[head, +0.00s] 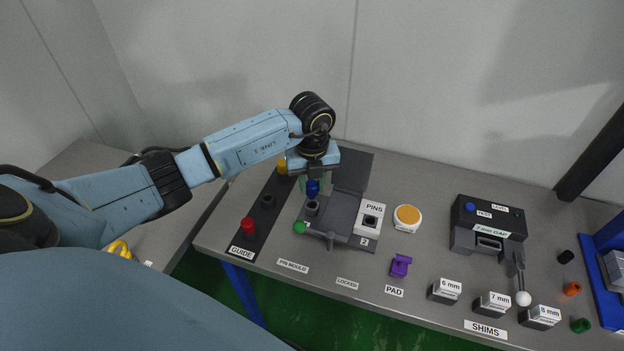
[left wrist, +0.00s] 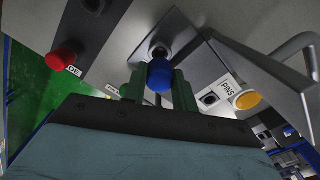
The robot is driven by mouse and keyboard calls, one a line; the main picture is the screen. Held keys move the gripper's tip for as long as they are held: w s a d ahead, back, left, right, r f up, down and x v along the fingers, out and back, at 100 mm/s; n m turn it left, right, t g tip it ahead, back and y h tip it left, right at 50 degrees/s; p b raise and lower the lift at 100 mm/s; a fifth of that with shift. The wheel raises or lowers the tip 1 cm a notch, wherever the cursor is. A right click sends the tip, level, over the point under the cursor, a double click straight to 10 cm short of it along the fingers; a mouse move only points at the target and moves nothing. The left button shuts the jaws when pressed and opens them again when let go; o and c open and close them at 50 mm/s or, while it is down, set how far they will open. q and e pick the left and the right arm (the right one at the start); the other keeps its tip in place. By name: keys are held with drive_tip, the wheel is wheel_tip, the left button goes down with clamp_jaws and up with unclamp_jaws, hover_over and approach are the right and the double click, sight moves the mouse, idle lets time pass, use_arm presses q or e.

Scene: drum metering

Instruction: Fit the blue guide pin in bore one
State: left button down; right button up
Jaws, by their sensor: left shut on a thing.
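My left gripper (head: 314,184) is shut on the blue guide pin (head: 313,188). The blue pin also shows between the green fingers in the left wrist view (left wrist: 160,75). In the head view the pin is just above a grey round bore (head: 311,207) on the pin mould (head: 341,205). In the left wrist view the dark bore (left wrist: 160,51) shows just beyond the pin. I cannot tell whether the pin's lower end touches or enters it. The PINS block (head: 369,219) beside it has another dark bore. My right gripper is not in view.
A dark GUIDE strip (head: 255,222) holds a red pin (head: 248,225), an empty hole and a yellow pin (head: 282,167). An orange-topped pad (head: 407,215), a purple part (head: 400,265), a gauge (head: 487,229) and shim blocks stand to the right.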

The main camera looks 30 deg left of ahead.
sight(312, 198)
use_arm(q)
drive_tip(key=shift+f+b, duration=0.3)
drive_tip(key=shift+f, duration=0.4)
drive_tip(key=shift+p, duration=0.3)
idle(1.1)
drive_tip(key=shift+f+b, duration=1.15)
drive_tip(key=shift+f, duration=0.5)
drive_tip(key=c, duration=1)
unclamp_jaws()
drive_tip(key=shift+c, duration=0.2)
wheel_tip(312, 198, up, 13)
drive_tip(key=shift+r, duration=0.2)
